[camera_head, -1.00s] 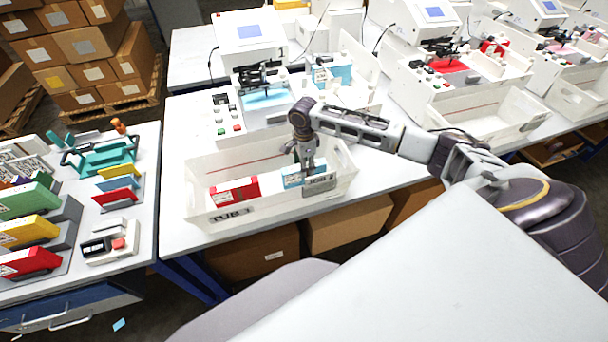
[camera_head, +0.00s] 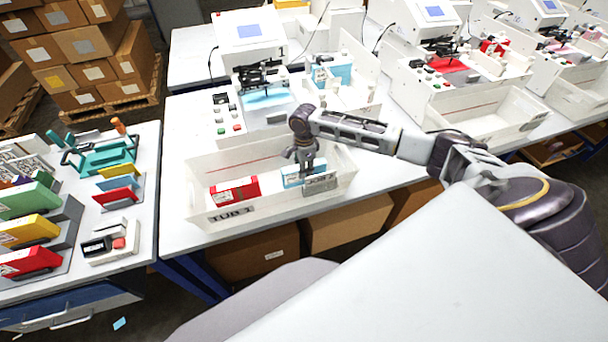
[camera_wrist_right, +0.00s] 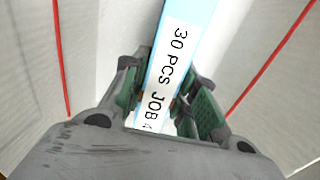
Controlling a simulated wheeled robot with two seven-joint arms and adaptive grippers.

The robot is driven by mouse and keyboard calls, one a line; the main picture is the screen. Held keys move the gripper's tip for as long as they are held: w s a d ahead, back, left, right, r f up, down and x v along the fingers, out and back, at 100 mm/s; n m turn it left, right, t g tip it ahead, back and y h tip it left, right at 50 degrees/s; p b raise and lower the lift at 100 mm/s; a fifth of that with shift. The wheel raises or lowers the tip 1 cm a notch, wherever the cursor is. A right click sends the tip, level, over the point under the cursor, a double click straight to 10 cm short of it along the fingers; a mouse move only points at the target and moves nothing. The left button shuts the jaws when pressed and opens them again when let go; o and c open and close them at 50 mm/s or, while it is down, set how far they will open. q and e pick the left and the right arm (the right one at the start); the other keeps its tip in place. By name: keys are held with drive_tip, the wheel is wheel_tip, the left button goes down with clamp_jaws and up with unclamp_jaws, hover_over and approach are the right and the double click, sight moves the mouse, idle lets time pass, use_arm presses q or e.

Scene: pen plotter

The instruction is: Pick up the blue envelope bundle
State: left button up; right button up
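The blue envelope bundle (camera_head: 291,176) stands on edge in the right part of the white tub marked TUB 1 (camera_head: 268,206). Its top edge carries a white label reading "30 PCS JOB 4" in the right wrist view (camera_wrist_right: 170,65). My right gripper (camera_head: 303,168) points down over the bundle. In the right wrist view its green-padded fingers (camera_wrist_right: 168,100) are open and stand one on each side of the bundle, close to its faces. Whether either pad touches is unclear. My left gripper is not in view.
A red bundle (camera_head: 234,190) lies in the tub's left part. The tub walls rise around both bundles. A white machine (camera_head: 250,45) stands behind the tub. A side table (camera_head: 140,190) at left holds colored bundles.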

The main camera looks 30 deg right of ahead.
clamp_jaws()
drive_tip(key=shift+r, duration=0.1)
wheel_tip(320, 180, up, 18)
drive_tip(key=shift+b, duration=0.4)
idle(0.7)
